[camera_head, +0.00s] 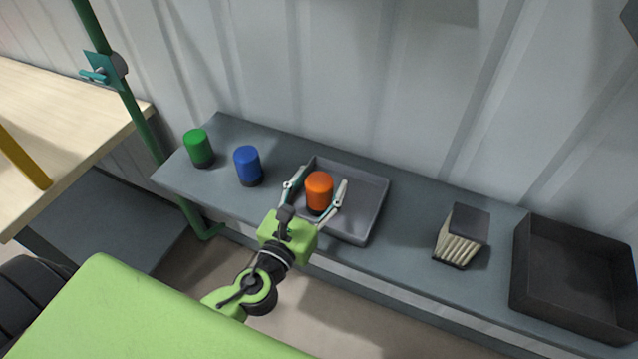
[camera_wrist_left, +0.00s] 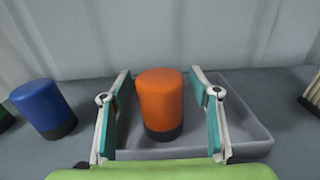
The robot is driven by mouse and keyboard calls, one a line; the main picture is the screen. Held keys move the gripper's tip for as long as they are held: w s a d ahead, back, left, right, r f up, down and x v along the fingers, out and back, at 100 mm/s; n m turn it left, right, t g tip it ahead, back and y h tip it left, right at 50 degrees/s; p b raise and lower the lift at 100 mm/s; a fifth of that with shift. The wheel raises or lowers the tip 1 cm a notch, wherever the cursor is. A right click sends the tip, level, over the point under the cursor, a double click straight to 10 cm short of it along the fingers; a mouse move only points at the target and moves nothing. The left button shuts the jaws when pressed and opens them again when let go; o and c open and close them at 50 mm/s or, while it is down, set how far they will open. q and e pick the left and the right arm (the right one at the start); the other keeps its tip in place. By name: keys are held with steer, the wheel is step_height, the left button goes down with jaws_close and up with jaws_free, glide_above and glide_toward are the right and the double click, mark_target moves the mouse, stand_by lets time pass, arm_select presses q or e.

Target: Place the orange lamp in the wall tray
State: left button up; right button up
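The orange lamp (camera_head: 319,188), a cylinder with a dark base, stands upright in the left part of the shallow grey wall tray (camera_head: 372,206). It also shows in the left wrist view (camera_wrist_left: 160,98), with the tray's rim (camera_wrist_left: 245,115) around it. My left gripper (camera_head: 318,187) reaches over the tray's front with its fingers on either side of the lamp. The fingers are open, and the left wrist view shows a gap between each finger and the lamp. My right gripper is not in view.
A blue lamp (camera_head: 247,166) and a green lamp (camera_head: 199,148) stand left of the tray on the grey shelf (camera_head: 405,250). A brush-like block (camera_head: 463,236) and a dark bin (camera_head: 575,275) are to the right. A green post (camera_head: 137,112) rises at left.

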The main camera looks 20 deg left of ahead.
arm_select(q)
steer(key=shift+r, duration=0.15)
steer(key=shift+s, duration=0.25)
steer(key=s+b, duration=0.5)
steer(key=s, duration=0.6)
steer(key=shift+s+a, duration=0.2)
steer(key=shift+s, duration=0.1)
